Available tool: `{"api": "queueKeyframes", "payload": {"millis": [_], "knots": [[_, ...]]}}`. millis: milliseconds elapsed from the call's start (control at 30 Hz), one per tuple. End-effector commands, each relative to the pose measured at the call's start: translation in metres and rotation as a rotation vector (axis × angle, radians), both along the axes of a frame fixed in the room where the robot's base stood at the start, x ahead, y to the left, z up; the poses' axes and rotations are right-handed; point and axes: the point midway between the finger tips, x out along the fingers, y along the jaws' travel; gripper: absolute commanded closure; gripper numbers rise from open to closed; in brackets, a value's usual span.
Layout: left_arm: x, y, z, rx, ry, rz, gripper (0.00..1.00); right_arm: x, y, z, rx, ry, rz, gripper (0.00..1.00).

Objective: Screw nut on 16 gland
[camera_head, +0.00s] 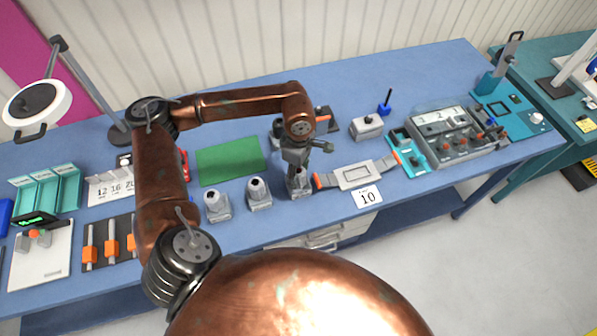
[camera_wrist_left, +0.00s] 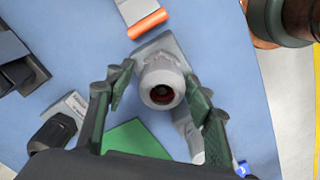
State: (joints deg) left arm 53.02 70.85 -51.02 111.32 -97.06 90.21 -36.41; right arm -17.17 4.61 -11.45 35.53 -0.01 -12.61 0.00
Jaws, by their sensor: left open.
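A pale grey gland on a grey block (camera_head: 300,184) stands at the front middle of the blue table, the rightmost of three in a row. The others are a left gland (camera_head: 217,206) and a middle gland (camera_head: 258,194). I cannot read which size each is. My left gripper (camera_head: 298,166) points down over the rightmost one. In the left wrist view the round grey gland top (camera_wrist_left: 163,84), with a dark reddish hole, sits between the open fingers (camera_wrist_left: 160,98). I cannot tell whether they touch it. No separate nut is clear. My right gripper is not in view.
A green mat (camera_head: 230,160) lies behind the row. A grey tool with orange ends (camera_head: 357,175) and a card marked 10 (camera_head: 367,197) are just right. A grey block (camera_head: 367,127) stands behind; a numbered grey box (camera_head: 455,135) is farther right.

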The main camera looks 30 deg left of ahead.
Motion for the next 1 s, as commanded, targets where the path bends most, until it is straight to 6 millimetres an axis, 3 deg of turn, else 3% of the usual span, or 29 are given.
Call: {"api": "queueKeyframes", "payload": {"millis": [800, 1000], "knots": [[-0.0005, 0.0, 0.0003, 0.0, 0.001, 1.138, 0.51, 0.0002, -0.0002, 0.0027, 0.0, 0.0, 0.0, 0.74], [-0.0003, 0.0001, 0.0003, 0.0, 0.0, 1.309, 0.51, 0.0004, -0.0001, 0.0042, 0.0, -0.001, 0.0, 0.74]]}}
